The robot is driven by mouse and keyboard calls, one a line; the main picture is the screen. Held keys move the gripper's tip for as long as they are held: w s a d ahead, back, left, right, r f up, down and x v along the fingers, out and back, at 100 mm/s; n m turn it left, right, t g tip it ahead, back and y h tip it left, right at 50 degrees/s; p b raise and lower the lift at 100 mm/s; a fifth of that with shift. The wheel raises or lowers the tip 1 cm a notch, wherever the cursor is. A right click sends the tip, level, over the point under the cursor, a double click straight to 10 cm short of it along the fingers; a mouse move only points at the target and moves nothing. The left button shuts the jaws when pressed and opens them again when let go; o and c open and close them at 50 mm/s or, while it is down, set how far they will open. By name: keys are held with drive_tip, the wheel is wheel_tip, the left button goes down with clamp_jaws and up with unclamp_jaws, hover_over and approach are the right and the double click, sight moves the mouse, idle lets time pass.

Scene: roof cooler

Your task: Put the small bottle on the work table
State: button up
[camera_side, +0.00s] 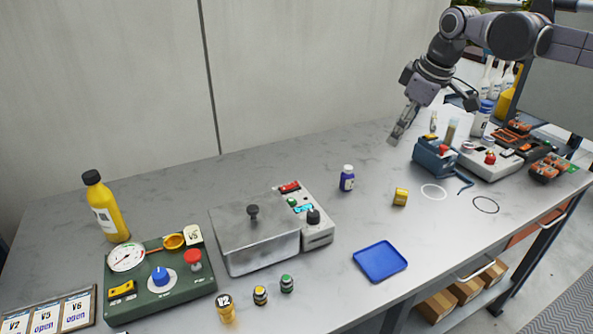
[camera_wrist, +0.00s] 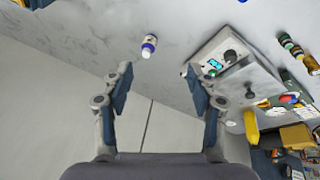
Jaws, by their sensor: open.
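A small dark blue bottle (camera_side: 347,178) with a white cap and pale label stands upright on the grey work table (camera_side: 330,215), near its middle. It also shows in the wrist view (camera_wrist: 148,46), beyond the fingertips and slightly left of centre. My gripper (camera_side: 394,138) is above the back right of the table, up and to the right of the bottle, with nothing in it. In the wrist view its two fingers (camera_wrist: 158,75) are wide apart with free space between them.
A steel box and a grey control unit (camera_side: 318,228) stand left of the bottle. A blue device (camera_side: 434,158) is near my gripper. A tall yellow bottle (camera_side: 106,212) stands far left.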

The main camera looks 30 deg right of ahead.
drive_tip(key=s+f+m+t, duration=0.1)
drive_tip(key=s+f+m, duration=0.2)
drive_tip(key=s+f, duration=0.3)
drive_tip(key=s+f+m+t, duration=0.2)
drive_tip(key=s+f, duration=0.4)
drive_tip(key=s, duration=0.6)
drive_tip(key=shift+s+f+m, duration=0.15)
drive_tip(key=shift+s+m, duration=0.1)
drive_tip(key=shift+m, duration=0.15)
